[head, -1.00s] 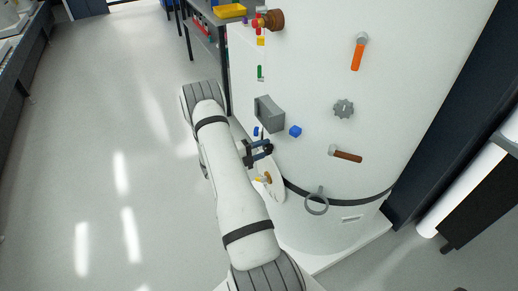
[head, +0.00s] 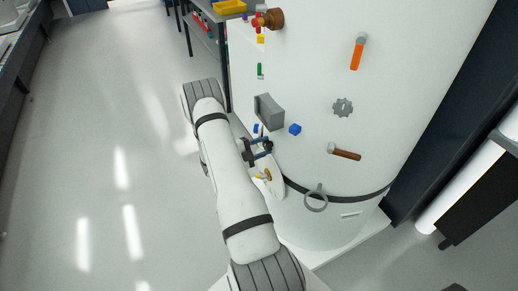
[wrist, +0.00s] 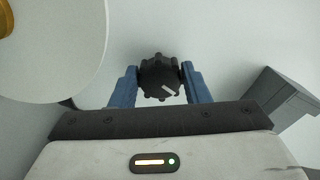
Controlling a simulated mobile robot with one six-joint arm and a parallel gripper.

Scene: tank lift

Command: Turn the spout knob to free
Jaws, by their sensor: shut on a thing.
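My gripper (head: 263,148) reaches the white tank's side in the head view, beside a grey box. In the wrist view its two blue fingers (wrist: 160,76) are shut on a dark, lobed knob (wrist: 158,72), one finger on each side. The knob has a short white mark on its face, slanting toward the lower right. In the head view the knob is mostly hidden by the fingers.
A round white plate (wrist: 50,45) with a yellow fitting is close on the left in the wrist view. A grey ring (head: 316,198) is lower right.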

